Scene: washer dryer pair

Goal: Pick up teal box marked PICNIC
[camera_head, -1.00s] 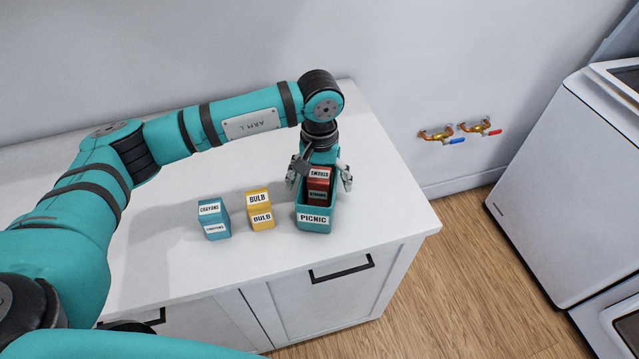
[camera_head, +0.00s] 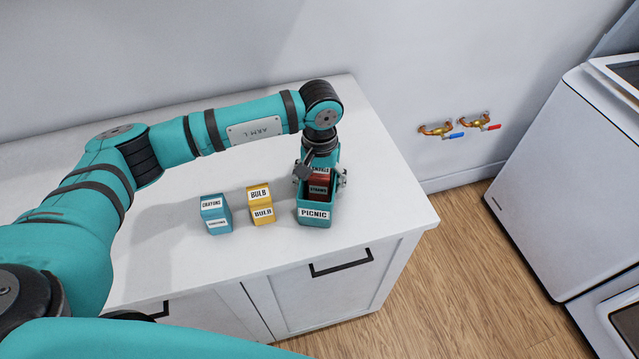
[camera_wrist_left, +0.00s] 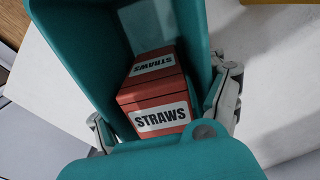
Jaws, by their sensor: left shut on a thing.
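The teal box marked PICNIC (camera_head: 314,213) stands upright on the white countertop near its front right corner. It is open at the top, and a red box marked STRAWS (camera_head: 318,191) sits inside it. My left gripper (camera_head: 320,180) points down over the teal box and is shut on it, with one finger against each side. In the left wrist view the fingers (camera_wrist_left: 165,112) press the outer sides of the teal box (camera_wrist_left: 75,38), and the red box (camera_wrist_left: 158,102) lies between its walls. My right gripper is not in view.
A yellow box marked BULB (camera_head: 261,204) and a teal-blue box marked CRAYONS (camera_head: 215,213) stand left of the PICNIC box on the countertop (camera_head: 150,255). Wall taps (camera_head: 458,126) and a white appliance (camera_head: 570,180) are at the right. The counter's right end is clear.

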